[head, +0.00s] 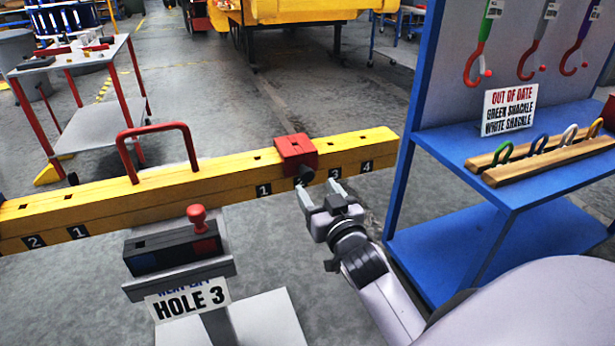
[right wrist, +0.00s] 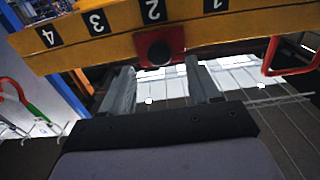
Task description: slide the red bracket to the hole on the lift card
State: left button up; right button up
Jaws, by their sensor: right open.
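The yellow beam (head: 235,178) carries numbered holes. The red bracket (head: 295,150) straddles it between labels 1 and 3, with a black knob (head: 304,175) on its near side. In the right wrist view the picture is inverted, and the red bracket (right wrist: 178,40) lines up with label 2 (right wrist: 150,10). My right gripper (head: 318,186) is open and empty, close in front of the knob; its fingertips lie either side of the knob's line (right wrist: 158,66). Contact cannot be told. The lift card (head: 187,298) reads HOLE 3; its upper line is partly hidden. My left gripper is out of view.
A red handle (head: 158,150) arches over the beam to the left. A control box (head: 172,246) with a red lever stands in front. A blue rack (head: 500,200) with hooks, shackles and an OUT OF DATE sign (head: 509,110) is close on the right. Labels 3 and 4 lie right of the bracket.

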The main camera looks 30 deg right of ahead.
aim_at(309, 177)
jog(key=shift+x, duration=3.4)
